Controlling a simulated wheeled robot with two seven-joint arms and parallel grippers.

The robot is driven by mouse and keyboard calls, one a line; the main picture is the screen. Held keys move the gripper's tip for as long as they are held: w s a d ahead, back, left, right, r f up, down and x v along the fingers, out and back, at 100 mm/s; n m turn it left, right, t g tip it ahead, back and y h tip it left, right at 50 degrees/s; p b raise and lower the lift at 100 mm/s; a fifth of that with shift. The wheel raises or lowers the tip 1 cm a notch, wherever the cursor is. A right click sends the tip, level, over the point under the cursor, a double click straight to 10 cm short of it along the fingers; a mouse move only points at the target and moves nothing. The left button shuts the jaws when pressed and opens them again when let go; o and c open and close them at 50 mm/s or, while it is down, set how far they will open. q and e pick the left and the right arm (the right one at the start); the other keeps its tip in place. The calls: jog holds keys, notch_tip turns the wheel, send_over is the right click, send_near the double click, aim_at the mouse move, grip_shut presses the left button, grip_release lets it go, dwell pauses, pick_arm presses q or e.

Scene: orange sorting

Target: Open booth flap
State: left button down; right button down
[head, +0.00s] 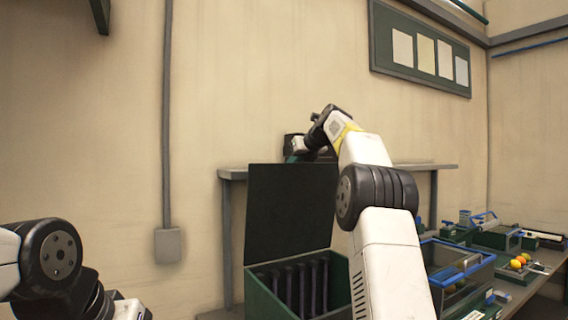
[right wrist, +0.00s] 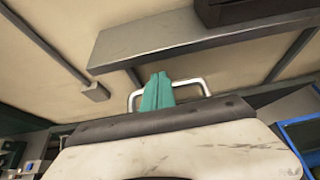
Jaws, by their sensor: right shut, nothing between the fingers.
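The booth (head: 265,299) is a green box with dark upright slats inside, low in the middle of the head view. Its dark flap (head: 290,205) stands up, open, along the back. My right gripper (head: 291,157) is at the flap's top edge, partly hidden by its wrist. In the right wrist view its teal fingers (right wrist: 157,92) are shut and empty, within the outline of a pale wire handle (right wrist: 190,82). My left gripper is out of view.
A grey shelf (head: 430,166) runs along the wall behind the flap. A conduit box (head: 168,245) is on the wall.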

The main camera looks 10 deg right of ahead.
dwell(0.3)
jog(key=v, duration=0.8)
jog(key=s+a+f+n+g, duration=0.25)
jog(key=s+f+n, duration=0.25)
jog(key=s+n, duration=0.5)
jog(key=s+a+f+n+g+h, duration=0.1)
jog(key=s+a+f+n, duration=0.1)
jog(key=s+f+n, duration=0.9)
jog(key=s+a+f+n+g+h, duration=0.1)
jog(key=s+a+f+n+g, duration=0.1)
jog(key=s+f+n, duration=0.9)
jog(key=s+a+f, duration=0.1)
jog(key=s+f, duration=0.4)
jog(key=s, duration=0.5)
jog(key=shift+s+a+n, duration=0.3)
jog(key=shift+s+n, duration=0.05)
jog(key=shift+n, duration=0.05)
